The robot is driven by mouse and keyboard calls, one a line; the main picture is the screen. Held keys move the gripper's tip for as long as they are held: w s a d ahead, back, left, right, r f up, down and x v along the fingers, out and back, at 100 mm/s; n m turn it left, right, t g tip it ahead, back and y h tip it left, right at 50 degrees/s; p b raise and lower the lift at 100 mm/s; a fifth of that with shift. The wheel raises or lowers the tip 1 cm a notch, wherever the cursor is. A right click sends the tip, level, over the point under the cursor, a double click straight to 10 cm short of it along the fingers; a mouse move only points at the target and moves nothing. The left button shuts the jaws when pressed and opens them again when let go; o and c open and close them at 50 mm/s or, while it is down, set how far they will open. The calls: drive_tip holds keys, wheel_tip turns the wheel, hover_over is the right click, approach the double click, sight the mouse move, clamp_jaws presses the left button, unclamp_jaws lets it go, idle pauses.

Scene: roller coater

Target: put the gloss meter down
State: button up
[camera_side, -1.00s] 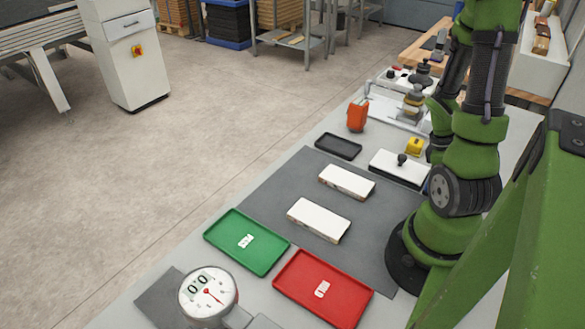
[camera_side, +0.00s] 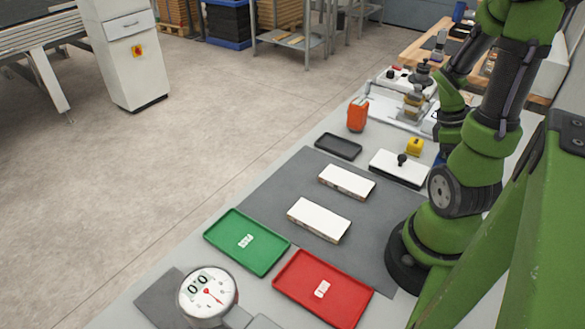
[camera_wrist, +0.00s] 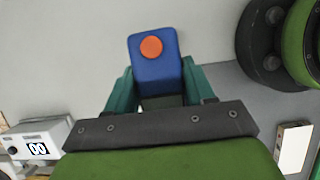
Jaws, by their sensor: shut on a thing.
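The gloss meter (camera_wrist: 145,68) is a blue block with a round orange button on top, in the upper middle of the wrist view. My gripper (camera_wrist: 158,88) has teal fingers, one on each side of it, and is shut on it. Pale grey surface shows around and beyond the meter; I cannot tell whether it touches that surface. In the side view my arm bends down behind its own upper links, and the gripper and the meter cannot be clearly made out there.
A display device (camera_wrist: 40,138) sits left in the wrist view.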

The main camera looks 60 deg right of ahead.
drive_tip(key=shift+m, duration=0.5)
wheel_tip(320, 180, up, 4)
drive_tip(key=shift+a+r, duration=0.15)
drive_tip(key=w+r+m, duration=0.1)
drive_tip(key=w+d+r+m+y, duration=0.1)
drive_tip(key=w, duration=0.1)
drive_tip(key=shift+d+r, duration=0.1)
drive_tip(key=shift+r, duration=0.05)
drive_tip(key=w+a+r+m, duration=0.15)
drive_tip(key=w+r, duration=0.25)
drive_tip(key=w, duration=1.2)
drive_tip(key=w+a+n, duration=0.2)
drive_tip(key=w+a, duration=0.6)
drive_tip(key=a, duration=0.2)
drive_tip(key=w+a+n+h, duration=0.1)
drive_tip(key=w+a+n, duration=0.1)
drive_tip(key=w+a, duration=0.6)
drive_tip(key=shift+a, duration=1.2)
drive_tip(key=shift+s+n, duration=0.1)
drive_tip(key=shift+n, duration=0.15)
